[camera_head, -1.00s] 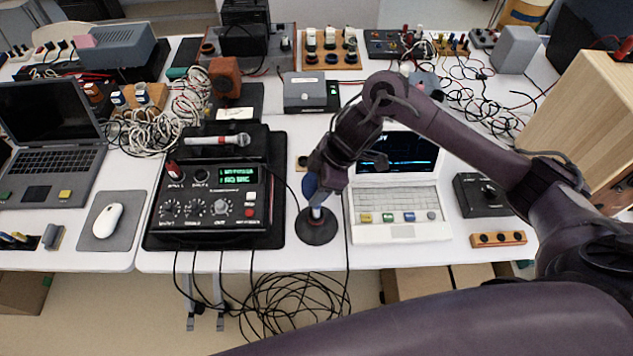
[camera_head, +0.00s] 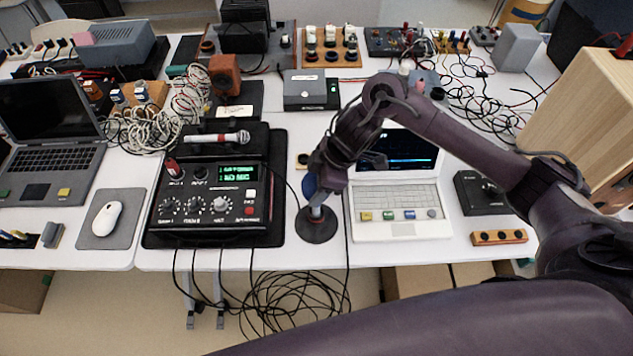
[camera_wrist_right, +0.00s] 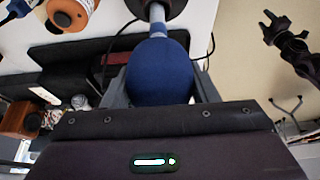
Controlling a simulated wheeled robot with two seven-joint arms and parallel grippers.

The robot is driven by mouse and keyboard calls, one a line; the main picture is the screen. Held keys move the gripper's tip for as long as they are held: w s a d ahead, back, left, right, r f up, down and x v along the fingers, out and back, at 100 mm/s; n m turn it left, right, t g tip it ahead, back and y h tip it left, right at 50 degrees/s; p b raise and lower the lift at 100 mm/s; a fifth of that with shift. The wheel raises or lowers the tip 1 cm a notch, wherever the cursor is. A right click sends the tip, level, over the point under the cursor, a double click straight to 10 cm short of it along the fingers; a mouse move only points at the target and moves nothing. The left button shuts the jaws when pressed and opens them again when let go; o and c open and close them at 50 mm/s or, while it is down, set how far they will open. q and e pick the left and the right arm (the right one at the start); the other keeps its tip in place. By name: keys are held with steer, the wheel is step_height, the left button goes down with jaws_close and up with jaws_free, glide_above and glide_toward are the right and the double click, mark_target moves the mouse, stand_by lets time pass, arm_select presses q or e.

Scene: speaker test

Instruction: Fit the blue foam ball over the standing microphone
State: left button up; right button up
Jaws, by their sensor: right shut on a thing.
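The blue foam ball (camera_wrist_right: 160,72) is between the fingers of my right gripper (camera_wrist_right: 160,88) in the right wrist view, and the gripper is shut on it. In the head view the ball (camera_head: 309,187) shows as a blue patch under my right gripper (camera_head: 318,186). The standing microphone (camera_head: 316,212) rises from a round black base (camera_head: 317,232) at the table's front. Its grey shaft (camera_wrist_right: 157,14) meets the ball in the right wrist view. The ball hides the microphone's head, so I cannot tell how far it is covered.
A black mixer (camera_head: 212,195) with a green display stands left of the base, with another microphone (camera_head: 216,138) lying behind it. A white laptop (camera_head: 398,205) is close on the right. A cable runs beside the base, and black cables hang off the front edge.

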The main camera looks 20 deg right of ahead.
steer(key=o, duration=1)
steer(key=shift+o, duration=0.2)
steer(key=shift+r, duration=0.1)
